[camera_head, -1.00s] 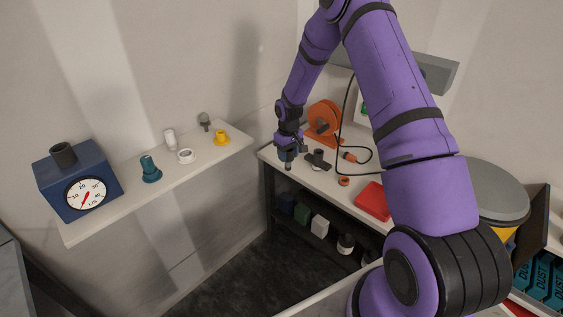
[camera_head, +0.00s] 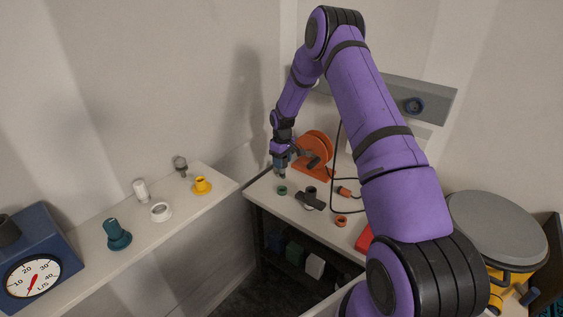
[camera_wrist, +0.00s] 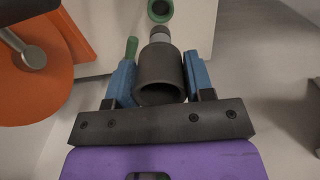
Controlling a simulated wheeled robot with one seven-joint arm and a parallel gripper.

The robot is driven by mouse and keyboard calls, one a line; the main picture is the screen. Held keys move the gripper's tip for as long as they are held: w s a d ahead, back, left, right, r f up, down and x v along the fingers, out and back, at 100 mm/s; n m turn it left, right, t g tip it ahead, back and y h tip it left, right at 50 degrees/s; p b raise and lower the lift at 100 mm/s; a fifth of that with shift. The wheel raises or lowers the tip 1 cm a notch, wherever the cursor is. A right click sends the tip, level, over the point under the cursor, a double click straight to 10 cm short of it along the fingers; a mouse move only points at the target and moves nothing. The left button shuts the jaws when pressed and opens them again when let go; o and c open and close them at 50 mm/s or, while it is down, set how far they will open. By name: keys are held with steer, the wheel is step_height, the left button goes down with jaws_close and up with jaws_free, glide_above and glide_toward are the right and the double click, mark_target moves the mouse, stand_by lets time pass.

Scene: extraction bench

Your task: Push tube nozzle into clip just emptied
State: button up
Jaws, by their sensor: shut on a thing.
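The green ring (camera_head: 282,189) lies on the bench below my gripper in the head view. I cannot tell for sure which fitting is the emptied clip.
The orange reel (camera_head: 314,152) stands close to my gripper. A dark fitting (camera_head: 310,199) and an orange ring (camera_head: 341,221) are on the bench, with a dark cable behind. A wall shelf (camera_head: 82,264) at the left holds several fittings and a blue dial box (camera_head: 38,250).

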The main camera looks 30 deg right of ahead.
mark_target(282, 176)
steer(key=shift+f, duration=0.15)
steer(key=shift+f, duration=2.75)
steer(key=shift+f, duration=1.2)
steer(key=o, duration=1.1)
step_height(282, 176, up, 11)
steer(key=shift+f, duration=0.15)
